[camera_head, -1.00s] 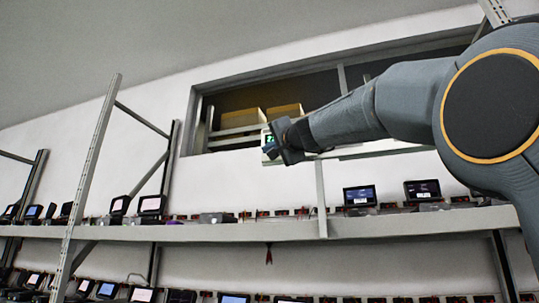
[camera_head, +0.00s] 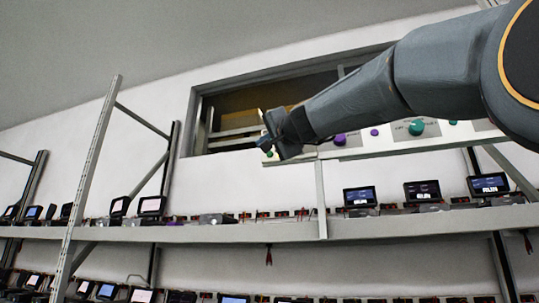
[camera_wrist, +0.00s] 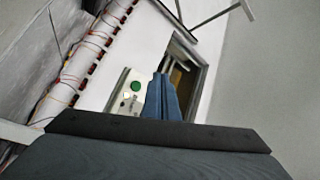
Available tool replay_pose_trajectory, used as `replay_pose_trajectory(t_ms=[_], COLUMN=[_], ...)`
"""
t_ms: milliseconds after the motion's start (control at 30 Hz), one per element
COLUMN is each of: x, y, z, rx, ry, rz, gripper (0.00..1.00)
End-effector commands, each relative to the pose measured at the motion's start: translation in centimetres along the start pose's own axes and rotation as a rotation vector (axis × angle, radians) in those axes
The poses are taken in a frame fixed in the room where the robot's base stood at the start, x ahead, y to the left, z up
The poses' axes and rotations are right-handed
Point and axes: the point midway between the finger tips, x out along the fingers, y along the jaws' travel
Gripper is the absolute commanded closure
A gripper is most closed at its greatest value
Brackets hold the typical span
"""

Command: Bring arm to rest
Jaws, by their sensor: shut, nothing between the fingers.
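My grey arm reaches in from the right of the head view, in front of the wall and the upper part of the rack. My gripper (camera_head: 267,142) is at the arm's left end, in front of the lower edge of the wall opening. In the wrist view my gripper's blue fingers (camera_wrist: 162,98) are together, with nothing between them. They appear apart from the panel and the wall. The fingers partly cover the window opening behind them.
A control panel (camera_head: 383,136) with green and purple knobs lies behind my arm. A long shelf (camera_head: 270,232) carries several small devices with screens (camera_head: 360,196). A rack post (camera_head: 88,170) stands at left. The wall opening (camera_head: 232,110) is behind my gripper.

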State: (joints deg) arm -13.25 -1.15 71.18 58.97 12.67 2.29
Motion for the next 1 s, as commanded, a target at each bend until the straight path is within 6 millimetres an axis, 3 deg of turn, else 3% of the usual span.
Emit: replay_pose_trajectory(t_ms=[833, 933, 1000], x=[0.1, 0.2, 0.5], y=[0.2, 1.8, 4.4], z=[0.1, 0.7, 1.6], rx=[-0.001, -0.014, -0.035], ry=[-0.001, -0.014, -0.035], rz=[0.003, 0.029, 0.070], gripper=[1.00, 1.00, 1.00])
